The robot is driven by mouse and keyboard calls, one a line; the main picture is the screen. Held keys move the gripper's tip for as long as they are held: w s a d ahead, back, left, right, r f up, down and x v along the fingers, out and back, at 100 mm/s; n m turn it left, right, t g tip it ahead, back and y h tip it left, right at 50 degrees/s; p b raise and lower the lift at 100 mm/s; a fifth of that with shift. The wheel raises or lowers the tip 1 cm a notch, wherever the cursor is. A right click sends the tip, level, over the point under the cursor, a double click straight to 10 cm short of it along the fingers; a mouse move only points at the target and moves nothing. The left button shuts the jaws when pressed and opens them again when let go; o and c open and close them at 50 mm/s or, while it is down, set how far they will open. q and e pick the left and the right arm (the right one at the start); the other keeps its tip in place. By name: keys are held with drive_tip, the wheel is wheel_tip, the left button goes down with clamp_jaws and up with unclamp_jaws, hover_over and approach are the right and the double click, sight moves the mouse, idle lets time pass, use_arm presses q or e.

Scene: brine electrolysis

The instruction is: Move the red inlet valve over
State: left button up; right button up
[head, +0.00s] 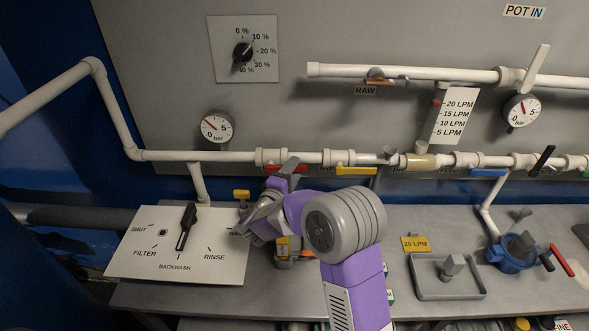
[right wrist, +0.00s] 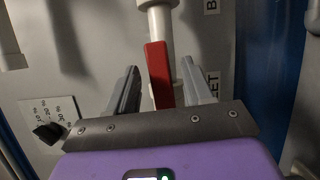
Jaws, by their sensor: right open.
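The red inlet valve handle (head: 301,168) is on the white horizontal pipe in the head view, partly hidden by my right gripper (head: 284,172). In the right wrist view the red handle (right wrist: 158,72) stands on a white pipe, between the two grey fingers of my right gripper (right wrist: 160,88). The fingers are open, with a visible gap on each side of the handle. I cannot tell how deep the handle sits between them. My left gripper is in neither view.
A yellow-handled valve (head: 356,170) is just right of the red one on the same pipe. A pressure gauge (head: 217,127) is above left. A selector panel (head: 150,250) with a black lever lies on the bench, left of my right arm. A blue-handled valve (head: 489,172) is farther right.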

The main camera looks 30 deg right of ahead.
drive_tip(key=shift+x, duration=0.85)
clamp_jaws()
